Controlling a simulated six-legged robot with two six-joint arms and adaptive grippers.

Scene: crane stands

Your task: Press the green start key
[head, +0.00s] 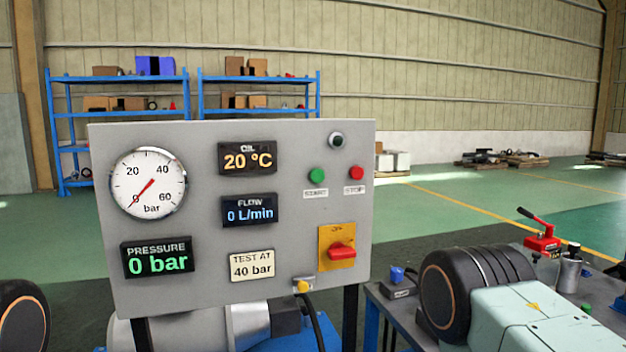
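The green start key (317,175) is a small round button on the right part of a grey control panel (200,300), above a label reading START. A red stop key (356,173) sits just to its right above a STOP label. Nothing covers or touches the green key. Part of my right arm (520,315) shows at the lower right, but its gripper is not in view. At the lower left edge a dark round joint of my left arm (22,318) shows; its gripper is not in view.
The panel has a pressure gauge (149,183) with its needle near 0, displays reading 20 °C, 0 L/min and 0 bar, and a red rotary switch (342,251). A grey bench (386,312) with a red hand-lever device (542,243) stands at right. Blue shelves (190,110) stand behind.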

